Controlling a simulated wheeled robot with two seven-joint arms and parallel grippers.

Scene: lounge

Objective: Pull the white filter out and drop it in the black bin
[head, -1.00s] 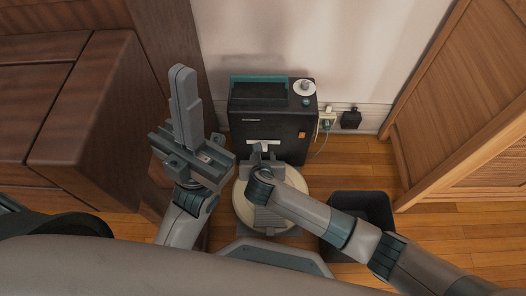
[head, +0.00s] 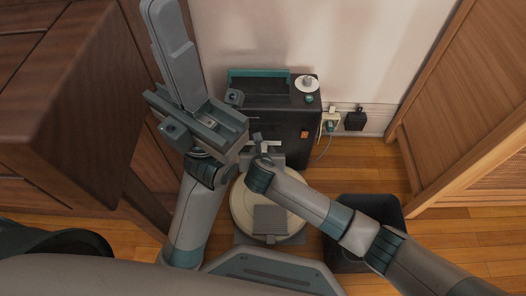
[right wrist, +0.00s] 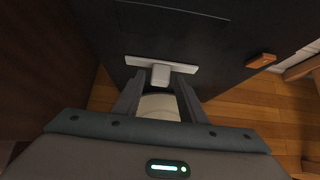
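The white filter (right wrist: 160,74) is a flat white bar with a small square tab, set in the front face of a black machine (right wrist: 190,30). The machine also shows in the head view (head: 282,122). My right gripper (right wrist: 158,104) is open, its fingers either side of the tab's line; I cannot tell whether they touch it. In the head view my right gripper (head: 264,148) is at the machine's front and mostly covers the filter. The black bin (head: 388,207) stands on the floor right of the machine, partly behind my right arm. My left gripper (head: 200,120) is raised left of the machine; its opening is unclear.
A brown wooden cabinet (head: 70,100) stands at the left and a slatted wooden panel (head: 470,110) at the right. A socket with plugs (head: 330,122) is on the wall behind.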

